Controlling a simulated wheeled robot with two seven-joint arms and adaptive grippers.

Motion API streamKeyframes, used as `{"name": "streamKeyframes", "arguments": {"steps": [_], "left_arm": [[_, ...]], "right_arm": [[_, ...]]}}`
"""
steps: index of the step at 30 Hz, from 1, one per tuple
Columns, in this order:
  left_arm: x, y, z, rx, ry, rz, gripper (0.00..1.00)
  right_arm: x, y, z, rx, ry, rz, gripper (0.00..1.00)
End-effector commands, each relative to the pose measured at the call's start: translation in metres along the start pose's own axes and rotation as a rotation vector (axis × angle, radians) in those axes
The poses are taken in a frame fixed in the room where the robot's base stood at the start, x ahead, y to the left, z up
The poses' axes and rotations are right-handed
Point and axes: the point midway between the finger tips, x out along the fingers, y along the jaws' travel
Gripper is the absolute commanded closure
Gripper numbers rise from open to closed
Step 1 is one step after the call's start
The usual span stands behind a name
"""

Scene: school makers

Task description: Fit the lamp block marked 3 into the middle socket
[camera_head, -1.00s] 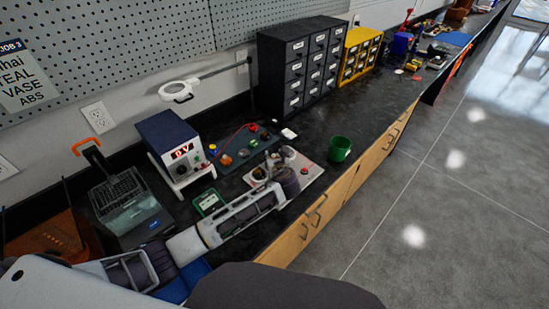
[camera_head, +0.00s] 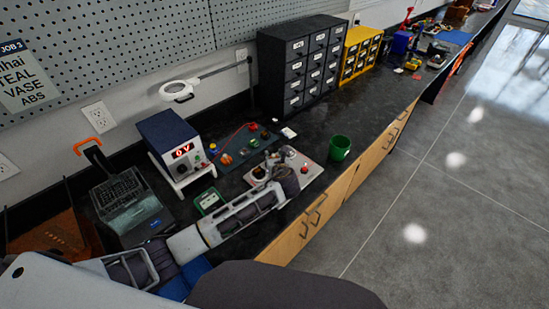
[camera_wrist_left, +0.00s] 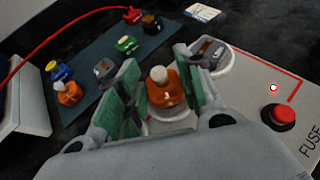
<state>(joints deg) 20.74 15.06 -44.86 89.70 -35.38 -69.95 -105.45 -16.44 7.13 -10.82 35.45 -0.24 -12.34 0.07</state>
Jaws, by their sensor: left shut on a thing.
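The orange lamp block marked 3 (camera_wrist_left: 166,92), with a pale bulb on top, stands between the green pads of my left gripper (camera_wrist_left: 160,98), which is shut on it. A white round rim (camera_wrist_left: 184,122) shows under and around the block; I cannot tell whether the block is seated in it. My right gripper is not in view.
A red button (camera_wrist_left: 281,116) marked FUSE is on the board. Other coloured parts, such as a green one (camera_wrist_left: 126,45), sit on a dark mat (camera_wrist_left: 88,50). A power supply (camera_head: 172,142), a green cup (camera_head: 340,147) and dark drawers (camera_head: 285,75) stand nearby.

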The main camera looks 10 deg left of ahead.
Motion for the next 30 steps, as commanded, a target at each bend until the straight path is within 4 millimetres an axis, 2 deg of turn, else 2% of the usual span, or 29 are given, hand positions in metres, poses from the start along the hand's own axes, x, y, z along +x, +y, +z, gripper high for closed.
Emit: {"name": "streamKeyframes", "arguments": {"steps": [9, 24, 25, 27, 30], "left_arm": [[0.002, 0.0, -0.004, 0.0, 0.0, 0.0, 0.84], [0.004, 0.0, -0.009, 0.0, 0.0, 0.0, 0.84], [0.004, 0.0, -0.009, 0.0, 0.0, 0.0, 0.62], [0.004, 0.0, -0.009, 0.0, 0.0, 0.0, 0.55], [0.004, 0.0, -0.009, 0.0, 0.0, 0.0, 0.55]], "right_arm": [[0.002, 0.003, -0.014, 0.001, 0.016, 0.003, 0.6], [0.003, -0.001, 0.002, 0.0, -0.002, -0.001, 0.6], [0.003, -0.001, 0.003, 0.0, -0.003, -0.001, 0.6], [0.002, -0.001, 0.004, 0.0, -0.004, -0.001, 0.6], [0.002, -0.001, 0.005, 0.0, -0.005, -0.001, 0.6]]}}
